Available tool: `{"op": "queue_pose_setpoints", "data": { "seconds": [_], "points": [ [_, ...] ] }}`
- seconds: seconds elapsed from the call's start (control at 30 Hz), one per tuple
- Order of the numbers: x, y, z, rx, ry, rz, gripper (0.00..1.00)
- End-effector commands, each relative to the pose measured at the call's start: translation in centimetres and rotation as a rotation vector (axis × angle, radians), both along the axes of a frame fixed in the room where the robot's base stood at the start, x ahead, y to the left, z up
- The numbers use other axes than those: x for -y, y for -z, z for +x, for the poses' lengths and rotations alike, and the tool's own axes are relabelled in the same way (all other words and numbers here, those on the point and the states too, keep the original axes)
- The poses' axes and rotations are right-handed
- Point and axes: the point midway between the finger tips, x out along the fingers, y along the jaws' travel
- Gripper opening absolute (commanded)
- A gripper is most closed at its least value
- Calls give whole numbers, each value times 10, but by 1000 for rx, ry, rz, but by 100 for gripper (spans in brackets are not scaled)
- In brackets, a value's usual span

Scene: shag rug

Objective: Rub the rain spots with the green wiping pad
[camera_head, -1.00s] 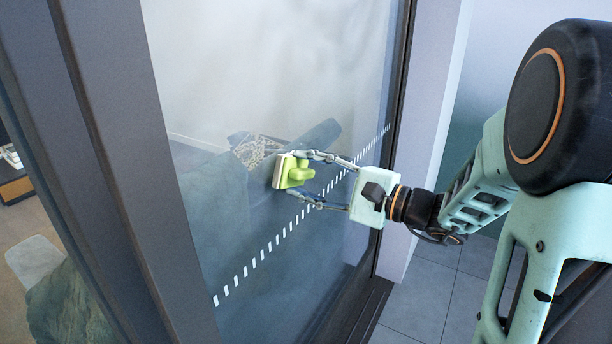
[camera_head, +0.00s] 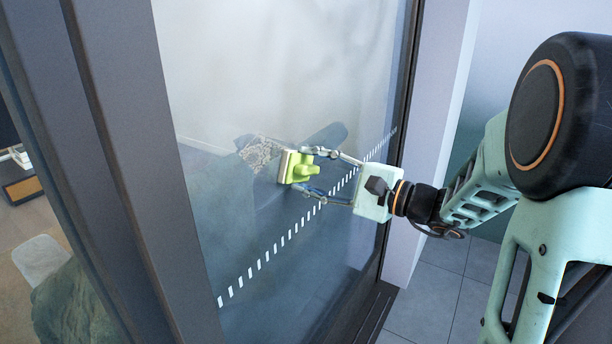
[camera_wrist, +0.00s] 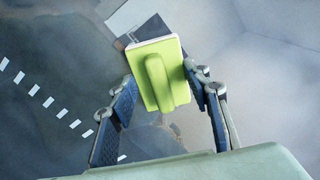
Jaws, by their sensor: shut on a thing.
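The green wiping pad (camera_head: 297,167) has a lime-green back with a raised handle and a pale face turned to the glass. My gripper (camera_head: 313,171) is shut on it, one finger on each side. In the wrist view the pad (camera_wrist: 158,73) sits between the two fingers of my gripper (camera_wrist: 160,92), slightly tilted. The pad is at or very near the glass pane (camera_head: 260,80); I cannot tell whether it touches. The glass looks hazy, and I cannot make out single rain spots on it.
A dark frame (camera_head: 130,150) borders the glass at left, and another dark upright (camera_head: 402,120) at right. A dashed white line (camera_head: 285,238) crosses the pane below the pad. Grey floor tiles (camera_head: 430,290) lie at lower right. Furniture shows behind the glass.

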Motion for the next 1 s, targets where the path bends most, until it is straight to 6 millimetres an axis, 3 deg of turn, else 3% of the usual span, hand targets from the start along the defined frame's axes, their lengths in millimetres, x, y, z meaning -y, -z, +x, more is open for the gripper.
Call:
{"op": "queue_pose_setpoints", "data": {
  "seconds": [0.8, 1.0],
  "points": [
    [30, 1, 47, 0, 0, 0, 14],
    [31, 1, 50, 0, 0, 0, 14]
  ]
}}
